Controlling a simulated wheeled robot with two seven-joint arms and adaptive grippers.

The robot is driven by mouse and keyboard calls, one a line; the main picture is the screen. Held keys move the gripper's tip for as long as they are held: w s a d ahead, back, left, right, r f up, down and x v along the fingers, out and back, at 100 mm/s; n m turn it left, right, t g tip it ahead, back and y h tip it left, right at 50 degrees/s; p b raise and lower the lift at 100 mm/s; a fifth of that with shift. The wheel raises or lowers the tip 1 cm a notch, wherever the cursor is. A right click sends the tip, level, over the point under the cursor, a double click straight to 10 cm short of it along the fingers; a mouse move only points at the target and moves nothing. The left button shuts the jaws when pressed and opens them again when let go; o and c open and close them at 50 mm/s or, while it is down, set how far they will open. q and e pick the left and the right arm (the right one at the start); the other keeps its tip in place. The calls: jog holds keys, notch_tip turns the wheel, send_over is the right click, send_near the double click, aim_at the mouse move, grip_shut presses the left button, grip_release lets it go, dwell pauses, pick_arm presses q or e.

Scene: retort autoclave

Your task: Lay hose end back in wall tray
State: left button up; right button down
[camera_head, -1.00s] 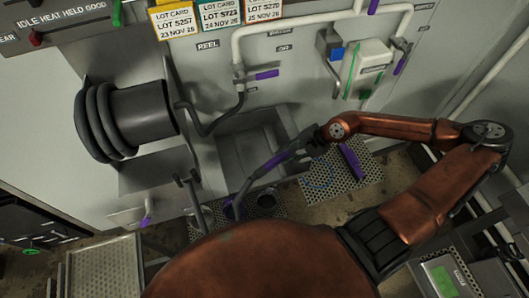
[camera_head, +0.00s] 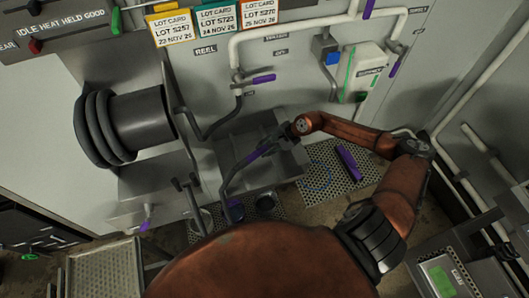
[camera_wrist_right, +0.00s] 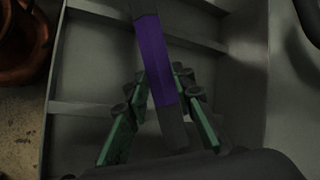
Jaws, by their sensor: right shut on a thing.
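My right gripper (camera_head: 276,141) is shut on the dark hose end (camera_head: 250,159), which has a purple band. The hose end slants down and left from the jaws, in front of the grey wall tray (camera_head: 292,165). In the right wrist view the purple-banded hose end (camera_wrist_right: 153,60) runs between the green-padded fingers of the gripper (camera_wrist_right: 161,84). The ribbed grey tray (camera_wrist_right: 90,60) lies behind it there. I cannot tell whether the hose end touches the tray floor. My left gripper is out of view.
A hose reel (camera_head: 140,118) stands on the wall left of the tray. A perforated plate (camera_head: 372,178) with a purple-topped piece (camera_head: 348,160) lies right of the tray. Pipes (camera_head: 300,25) and a pale wall box (camera_head: 366,68) are above. A metal trolley (camera_head: 105,268) is lower left.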

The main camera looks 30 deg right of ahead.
notch_tip(320, 180, down, 3)
jog(key=shift+r+p, duration=0.15)
jog(key=shift+p, duration=0.3)
jog(key=shift+f+b, duration=0.3)
jog(key=shift+b, duration=0.05)
jog(key=c, duration=1.7)
grip_release()
jog(key=shift+s, duration=0.1)
jog(key=shift+o, duration=0.2)
jog(key=shift+r+p, duration=0.35)
jog(key=shift+p, duration=0.1)
jog(key=b+v, duration=0.2)
jog(key=v, duration=0.9)
jog(key=shift+s+d+r, duration=0.15)
jog(key=shift+d+r, duration=0.1)
jog(key=shift+r, duration=0.05)
